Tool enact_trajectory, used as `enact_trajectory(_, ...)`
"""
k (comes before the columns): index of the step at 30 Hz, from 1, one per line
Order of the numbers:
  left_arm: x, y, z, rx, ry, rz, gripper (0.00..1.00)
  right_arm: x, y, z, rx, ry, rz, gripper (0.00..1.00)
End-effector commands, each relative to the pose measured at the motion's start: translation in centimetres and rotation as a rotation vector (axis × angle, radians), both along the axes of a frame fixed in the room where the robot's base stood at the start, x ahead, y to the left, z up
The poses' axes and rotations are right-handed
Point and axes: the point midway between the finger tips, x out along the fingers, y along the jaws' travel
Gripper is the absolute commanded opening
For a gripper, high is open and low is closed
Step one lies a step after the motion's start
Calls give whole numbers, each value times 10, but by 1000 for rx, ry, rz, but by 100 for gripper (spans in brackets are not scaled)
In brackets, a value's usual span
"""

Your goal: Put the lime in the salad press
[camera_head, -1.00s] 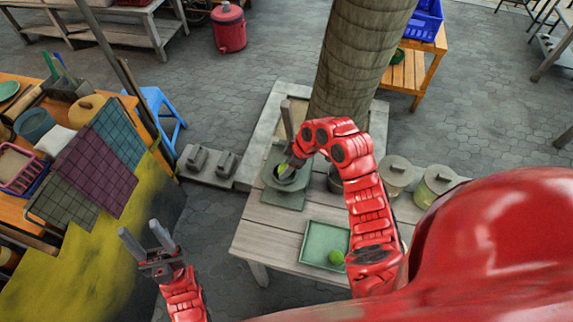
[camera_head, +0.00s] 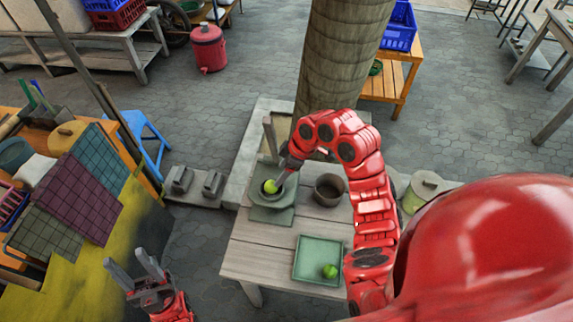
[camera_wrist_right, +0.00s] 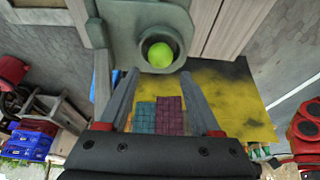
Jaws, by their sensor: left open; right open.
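The salad press (camera_head: 272,213) is a grey-green bowl on a square base with an upright post, on the wooden table. A bright green lime (camera_head: 271,186) sits inside its bowl. The right wrist view shows this lime (camera_wrist_right: 161,55) within the round rim of the press (camera_wrist_right: 183,45). My right gripper (camera_head: 284,172) is beside the bowl; its fingers (camera_wrist_right: 162,90) are spread and empty, apart from the lime. A second lime (camera_head: 330,271) lies in the green tray (camera_head: 308,258). My left gripper (camera_head: 133,270) is open and empty, left of the table.
A dark round pot (camera_head: 328,190) stands right of the press. A lidded pot (camera_head: 424,186) is further right, behind my arm. A thick trunk-like column (camera_head: 335,60) rises behind the table. A cluttered stall (camera_head: 85,230) is on the left. The table's front left (camera_head: 258,253) is bare.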

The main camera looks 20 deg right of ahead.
Motion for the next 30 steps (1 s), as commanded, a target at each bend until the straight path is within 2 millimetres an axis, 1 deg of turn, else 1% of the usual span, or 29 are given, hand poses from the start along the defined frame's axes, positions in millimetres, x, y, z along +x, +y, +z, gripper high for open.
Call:
enact_trajectory(1,0,0,6,0,0,0,50,-2,-4,12,-5,-1,-2,65)
enact_trajectory(3,0,0,6,0,0,0,50,-4,-8,22,-4,-1,-2,65)
enact_trajectory(6,0,0,7,0,0,0,50,-6,-11,33,-3,-3,-1,65)
enact_trajectory(9,0,0,8,0,0,0,50,-8,-13,39,-1,-2,0,65)
enact_trajectory(30,0,0,8,0,0,0,50,-9,-13,40,0,0,0,65)
